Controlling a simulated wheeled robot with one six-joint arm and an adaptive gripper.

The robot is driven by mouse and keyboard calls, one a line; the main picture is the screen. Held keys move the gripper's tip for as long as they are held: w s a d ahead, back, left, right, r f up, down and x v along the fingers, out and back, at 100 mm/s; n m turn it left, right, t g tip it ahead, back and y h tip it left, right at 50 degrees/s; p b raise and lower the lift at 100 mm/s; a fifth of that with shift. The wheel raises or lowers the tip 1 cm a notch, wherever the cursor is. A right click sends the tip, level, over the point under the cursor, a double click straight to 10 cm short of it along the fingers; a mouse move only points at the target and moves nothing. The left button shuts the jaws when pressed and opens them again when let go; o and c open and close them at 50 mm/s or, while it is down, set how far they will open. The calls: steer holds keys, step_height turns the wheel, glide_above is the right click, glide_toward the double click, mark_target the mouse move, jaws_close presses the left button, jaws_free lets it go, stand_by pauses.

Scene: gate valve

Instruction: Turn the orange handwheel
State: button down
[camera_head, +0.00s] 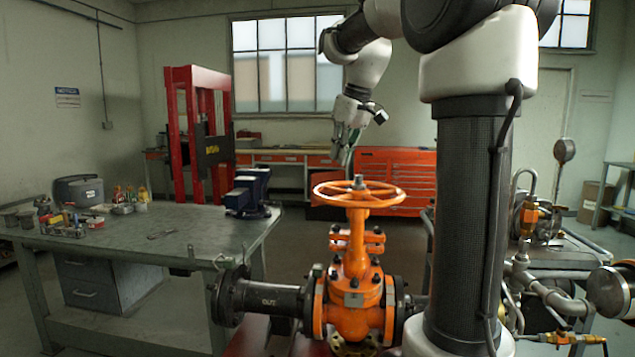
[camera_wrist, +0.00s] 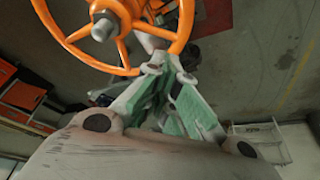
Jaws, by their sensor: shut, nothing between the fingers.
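The orange handwheel (camera_head: 345,203) lies flat on top of the orange gate valve (camera_head: 352,290), with a dark nut at its hub. My gripper (camera_head: 345,161) hangs above the far side of the wheel in the head view, pointing down. It is shut and empty. In the wrist view the wheel (camera_wrist: 62,40) fills the upper left, with its hub nut and spokes showing. My shut fingertips (camera_wrist: 170,63) appear just beside the rim there. I cannot tell whether they touch it.
A workbench (camera_head: 130,240) with a vise (camera_head: 248,192) and small items stands left. A red press frame (camera_head: 197,120) and a red tool cabinet (camera_head: 405,187) stand behind. Pipework with gauges (camera_head: 525,255) is at right. Black pipe (camera_head: 265,298) joins the valve at left.

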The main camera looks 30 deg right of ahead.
steer(key=w+x, duration=0.1)
steer(key=x, duration=0.9)
steer(key=shift+s+a+r+n+y, duration=0.1)
steer(key=shift+s+n+y, duration=0.3)
steer(key=shift+n, duration=0.3)
